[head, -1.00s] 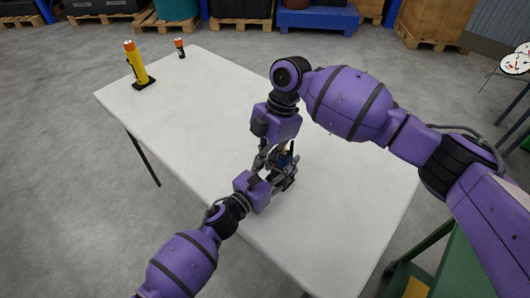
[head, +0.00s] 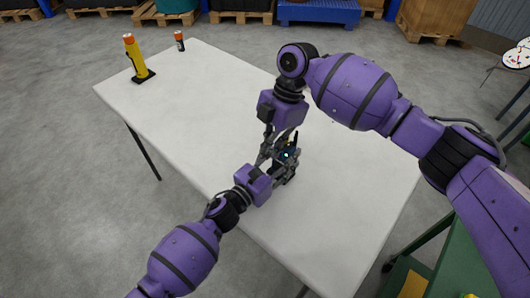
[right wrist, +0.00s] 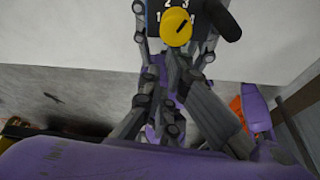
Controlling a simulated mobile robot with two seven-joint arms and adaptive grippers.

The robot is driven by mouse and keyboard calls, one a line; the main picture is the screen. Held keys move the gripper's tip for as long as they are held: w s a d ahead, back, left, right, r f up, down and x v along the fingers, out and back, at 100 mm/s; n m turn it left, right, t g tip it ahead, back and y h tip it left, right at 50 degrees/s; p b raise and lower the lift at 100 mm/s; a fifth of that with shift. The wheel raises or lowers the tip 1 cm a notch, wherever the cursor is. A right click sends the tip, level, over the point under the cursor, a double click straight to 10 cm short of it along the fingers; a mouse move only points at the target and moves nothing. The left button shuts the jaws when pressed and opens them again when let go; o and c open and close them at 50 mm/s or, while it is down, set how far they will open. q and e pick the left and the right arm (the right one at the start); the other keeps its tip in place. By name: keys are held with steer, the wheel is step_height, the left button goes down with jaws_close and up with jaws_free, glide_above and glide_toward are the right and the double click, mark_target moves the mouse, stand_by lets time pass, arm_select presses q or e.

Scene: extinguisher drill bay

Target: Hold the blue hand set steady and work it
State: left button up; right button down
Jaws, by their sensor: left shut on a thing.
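The hand set (head: 288,153) is a small dark device with a short black antenna, held upright just above the white table in the head view. A small cyan light shows on it. My left gripper (head: 279,172) is shut on the hand set from the near side. My right gripper (head: 271,147) is close to the set from above; its fingers (right wrist: 181,62) lie just below the knob. Whether they touch it is unclear.
The white table (head: 200,110) is largely clear. A green bench (head: 455,255) stands at the right. Pallets line the back.

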arm_select(q)
steer(key=shift+a+f, duration=0.15)
steer(key=shift+f, duration=0.1)
steer(key=shift+s, duration=0.1)
arm_select(e)
steer(key=v, duration=0.9)
steer(key=shift+s+a, duration=0.2)
steer(key=shift+r, duration=0.1)
